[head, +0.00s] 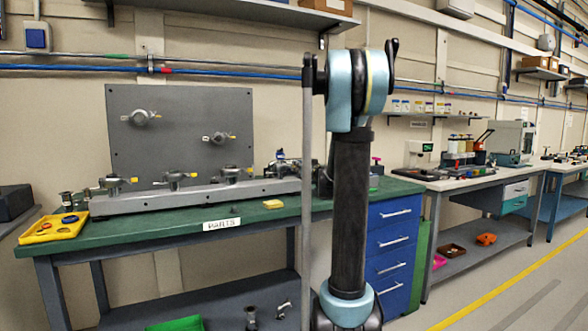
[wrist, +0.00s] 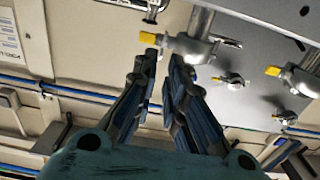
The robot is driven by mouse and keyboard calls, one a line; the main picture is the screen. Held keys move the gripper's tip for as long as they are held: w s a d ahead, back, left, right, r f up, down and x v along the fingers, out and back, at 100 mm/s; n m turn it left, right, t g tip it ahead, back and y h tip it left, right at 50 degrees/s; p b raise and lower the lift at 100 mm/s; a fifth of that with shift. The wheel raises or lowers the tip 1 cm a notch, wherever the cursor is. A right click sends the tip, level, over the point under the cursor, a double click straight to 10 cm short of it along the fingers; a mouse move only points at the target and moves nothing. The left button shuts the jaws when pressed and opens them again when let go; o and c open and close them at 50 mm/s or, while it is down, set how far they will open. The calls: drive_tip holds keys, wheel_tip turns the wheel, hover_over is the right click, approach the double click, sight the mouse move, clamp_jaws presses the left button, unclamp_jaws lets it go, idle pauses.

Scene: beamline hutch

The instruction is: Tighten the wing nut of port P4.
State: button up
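In the wrist view my gripper (wrist: 164,58) is open, its two dark ribbed fingers apart with nothing visible between them. Just beyond the fingertips is a grey pipe port with a clamp (wrist: 190,46). A yellow-tipped wing nut (wrist: 148,38) sticks out on its left, close to the left fingertip; I cannot tell if they touch. Another clamped port (wrist: 302,78) with a yellow tip is at the right. In the head view several clamped ports stand along a grey rail (head: 205,195), and two (head: 140,117) (head: 219,137) are on an upright grey panel. No port number is readable, so I cannot tell which is P4.
The rail sits on a green bench (head: 150,235). A yellow tray (head: 52,228) with small parts is at its left end, and a small yellow block (head: 273,204) lies near the front edge. Blue drawers (head: 393,250) are below right. A second bench (head: 470,183) holds equipment.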

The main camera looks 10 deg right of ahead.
drive_tip(key=shift+x, duration=2.45)
clamp_jaws()
drive_tip(key=shift+d+m, duration=0.1)
drive_tip(key=shift+m, duration=0.2)
drive_tip(key=shift+w+d+f+m, duration=0.15)
drive_tip(key=shift+f+m, duration=0.3)
drive_tip(key=shift+m, duration=3.6)
drive_tip(key=shift+s+d+f+m, duration=0.1)
drive_tip(key=shift+d+f+m, duration=0.3)
drive_tip(key=shift+m, duration=3.6)
drive_tip(key=shift+w+d+f+m, duration=0.1)
drive_tip(key=shift+f+m, duration=0.45)
drive_tip(key=shift+m, duration=3.5)
